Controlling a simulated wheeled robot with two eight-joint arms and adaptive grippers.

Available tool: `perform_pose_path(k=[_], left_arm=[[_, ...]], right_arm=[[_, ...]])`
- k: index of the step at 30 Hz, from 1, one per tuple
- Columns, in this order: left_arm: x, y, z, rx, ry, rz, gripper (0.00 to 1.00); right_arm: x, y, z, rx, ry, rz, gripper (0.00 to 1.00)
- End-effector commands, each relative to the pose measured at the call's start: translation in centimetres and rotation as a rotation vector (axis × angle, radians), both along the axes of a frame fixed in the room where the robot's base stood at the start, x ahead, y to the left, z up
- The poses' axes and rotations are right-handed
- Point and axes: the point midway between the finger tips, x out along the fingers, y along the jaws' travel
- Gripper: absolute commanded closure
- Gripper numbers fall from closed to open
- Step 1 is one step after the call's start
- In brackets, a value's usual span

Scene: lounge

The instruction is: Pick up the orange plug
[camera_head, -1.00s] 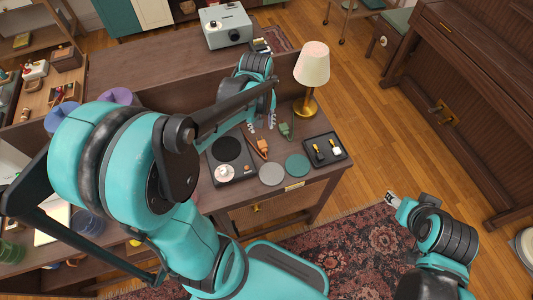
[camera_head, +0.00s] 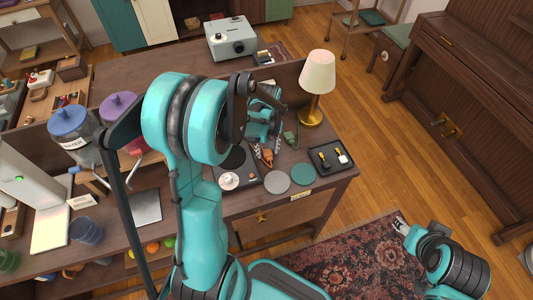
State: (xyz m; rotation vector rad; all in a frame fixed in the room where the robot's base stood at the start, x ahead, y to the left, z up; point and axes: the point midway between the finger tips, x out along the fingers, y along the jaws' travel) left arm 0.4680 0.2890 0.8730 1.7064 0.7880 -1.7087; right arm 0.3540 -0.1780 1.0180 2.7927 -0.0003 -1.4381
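The orange plug (camera_head: 267,156) lies on the desk, just right of a dark plate with a white knob. My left gripper (camera_head: 265,147) comes down from above, right over the plug. Its fingers look spread, one on each side of the plug's upper end, and I cannot tell whether they touch it. The gripper and arm hide part of the plug. A green plug (camera_head: 291,138) lies to its right. My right gripper (camera_head: 401,226) is low at the right, over the rug and far from the desk. Its fingers are too small to read.
Two round coasters, a grey one (camera_head: 276,182) and a green one (camera_head: 302,174), lie in front. A black tray (camera_head: 323,167) holds small yellow-handled items. A lamp (camera_head: 317,85) stands behind, right of the plugs. A projector (camera_head: 231,38) sits at the back.

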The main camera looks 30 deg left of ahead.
Motion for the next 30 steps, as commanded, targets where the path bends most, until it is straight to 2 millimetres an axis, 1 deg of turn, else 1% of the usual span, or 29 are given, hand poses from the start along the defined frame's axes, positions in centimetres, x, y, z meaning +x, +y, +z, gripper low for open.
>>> perform_pose_path(k=[4, 5, 6, 8, 9, 18, 22, 26, 29, 30], left_arm=[[0.0, 0.0, 0.1, 0.0, 0.0, 0.0, 0.6], [0.0, 0.0, 0.1, 0.0, 0.0, 0.0, 0.63], [0.0, 0.0, 0.1, 0.0, 0.0, 0.0, 0.74], [0.0, 0.0, 0.1, 0.0, 0.0, 0.0, 0.89], [0.0, 0.0, 0.1, 0.0, 0.0, 0.0, 1.0], [0.0, 0.0, 0.2, 0.0, 0.0, -0.001, 1.0], [0.0, 0.0, 0.8, 0.0, 0.0, -0.001, 1.0], [0.0, 0.0, 2.3, 0.0, 0.0, -0.001, 1.0], [0.0, 0.0, 4.2, 0.0, 0.0, -0.001, 1.0], [0.1, -0.3, 5.0, 0.0, 0.0, -0.003, 1.0]], right_arm=[[0.0, 0.0, 0.1, 0.0, 0.0, 0.0, 0.5], [0.0, 0.0, 0.1, 0.0, 0.0, 0.0, 0.5], [0.0, 0.0, 0.1, 0.0, 0.0, 0.0, 0.5], [0.0, 0.0, 0.1, 0.0, 0.0, 0.0, 0.5], [0.0, 0.0, 0.1, 0.0, 0.0, 0.0, 0.5], [0.0, 0.0, 0.1, 0.0, 0.0, 0.0, 0.5], [0.0, 0.0, 0.4, 0.0, 0.0, 0.0, 0.5], [0.0, 0.0, 1.2, 0.0, 0.0, 0.0, 0.5], [0.0, 0.0, 2.1, 0.0, 0.0, 0.0, 0.5], [0.0, 0.0, 2.5, 0.0, 0.0, 0.0, 0.5]])
